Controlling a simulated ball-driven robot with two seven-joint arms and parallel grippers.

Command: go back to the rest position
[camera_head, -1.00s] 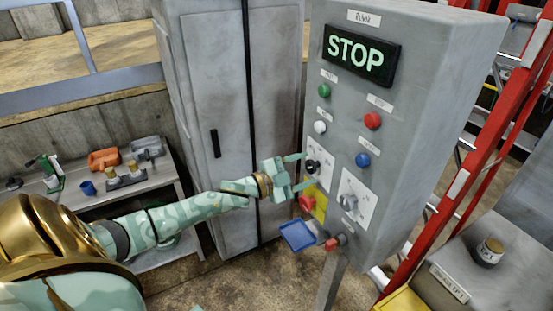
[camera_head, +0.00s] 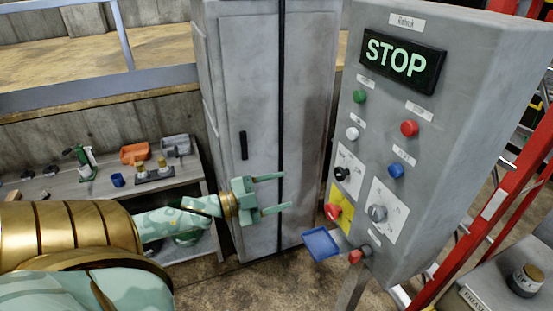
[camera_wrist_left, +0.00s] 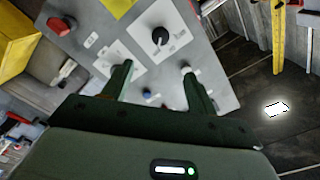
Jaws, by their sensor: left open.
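My left gripper (camera_head: 276,193) is open and empty in the head view. It points right, in front of the grey cabinet (camera_head: 225,110) and apart from the grey control panel (camera_head: 440,110). The panel has a lit STOP sign (camera_head: 401,58), coloured buttons, a black knob (camera_head: 342,173), a grey knob (camera_head: 377,213) and a red emergency button (camera_head: 333,211) on a yellow plate. In the left wrist view the open fingers (camera_wrist_left: 156,78) stand before the panel, with nothing between them. The right gripper is not in view.
A blue tray (camera_head: 320,244) sticks out low beside the panel's foot. A workbench (camera_head: 80,187) at left holds an orange bin (camera_head: 134,153), a blue cup (camera_head: 118,180) and other small items. A red ladder (camera_head: 490,205) stands at right.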

